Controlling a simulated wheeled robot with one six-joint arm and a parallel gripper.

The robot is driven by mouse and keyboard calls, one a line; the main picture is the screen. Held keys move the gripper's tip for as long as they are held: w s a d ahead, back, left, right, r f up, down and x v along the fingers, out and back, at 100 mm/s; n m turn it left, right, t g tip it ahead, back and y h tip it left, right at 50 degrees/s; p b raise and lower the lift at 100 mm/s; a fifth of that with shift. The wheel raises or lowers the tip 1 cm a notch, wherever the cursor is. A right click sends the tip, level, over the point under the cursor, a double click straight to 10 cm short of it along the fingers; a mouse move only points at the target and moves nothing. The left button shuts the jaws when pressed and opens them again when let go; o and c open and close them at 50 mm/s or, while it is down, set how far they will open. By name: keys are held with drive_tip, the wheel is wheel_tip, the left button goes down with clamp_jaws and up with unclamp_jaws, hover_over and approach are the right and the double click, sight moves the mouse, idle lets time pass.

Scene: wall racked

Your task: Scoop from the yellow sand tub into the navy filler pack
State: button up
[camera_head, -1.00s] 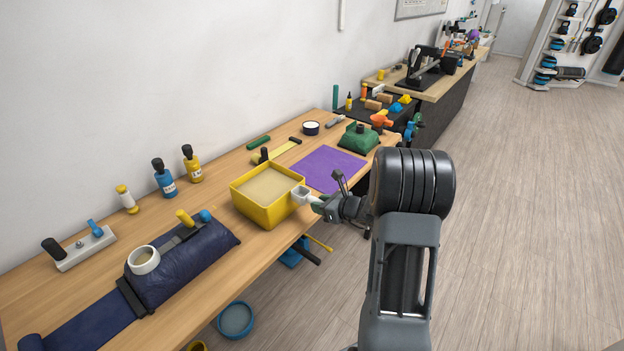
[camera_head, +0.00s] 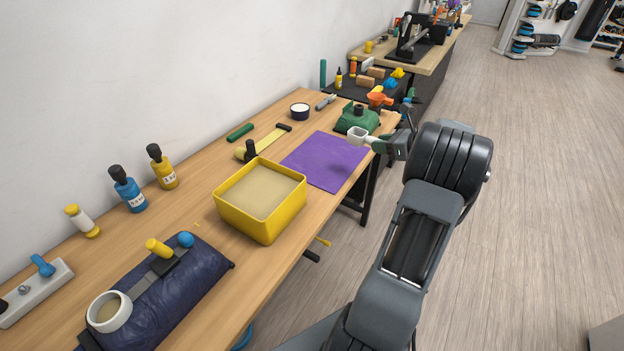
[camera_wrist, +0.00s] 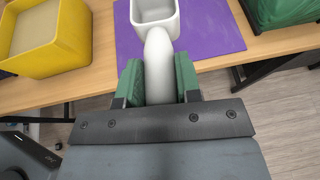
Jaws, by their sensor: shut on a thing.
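My gripper (camera_wrist: 160,82) is shut on the handle of a white scoop (camera_wrist: 158,45). The scoop (camera_head: 360,137) is held over the purple mat area in the head view, right of the tub; its bowl looks empty in the wrist view. The yellow sand tub (camera_head: 262,222) stands on the bench with level tan sand inside, and its corner also shows in the wrist view (camera_wrist: 68,45). The navy filler pack (camera_head: 165,305) lies at the lower left, with a white round collar (camera_head: 97,298) at its near end holding something tan. My gripper (camera_head: 378,145) is well clear of both.
A blue bottle (camera_head: 128,192) and a yellow bottle (camera_head: 163,170) stand along the wall. The floor at right is clear.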

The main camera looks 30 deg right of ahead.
drive_tip(key=shift+s, duration=0.1)
drive_tip(key=w+a+f, duration=0.3)
drive_tip(key=a+f, duration=0.1)
drive_tip(key=a, duration=0.5)
hover_over(334, 191)
drive_tip(key=d, duration=0.1)
drive_tip(key=f, duration=0.4)
drive_tip(key=shift+s+d+f+p, duration=0.1)
drive_tip(key=shift+d+f+p, duration=0.1)
drive_tip(key=shift+f+p, duration=0.1)
drive_tip(key=shift+a+f, duration=0.2)
drive_tip(key=shift+f, duration=0.05)
drive_tip(key=f, duration=0.2)
drive_tip(key=shift+a+f, duration=0.35)
drive_tip(key=shift+f, duration=0.4)
drive_tip(key=shift+f, duration=0.1)
drive_tip(key=shift+f, duration=0.2)
drive_tip(key=o, duration=0.9)
drive_tip(key=shift+r, duration=0.1)
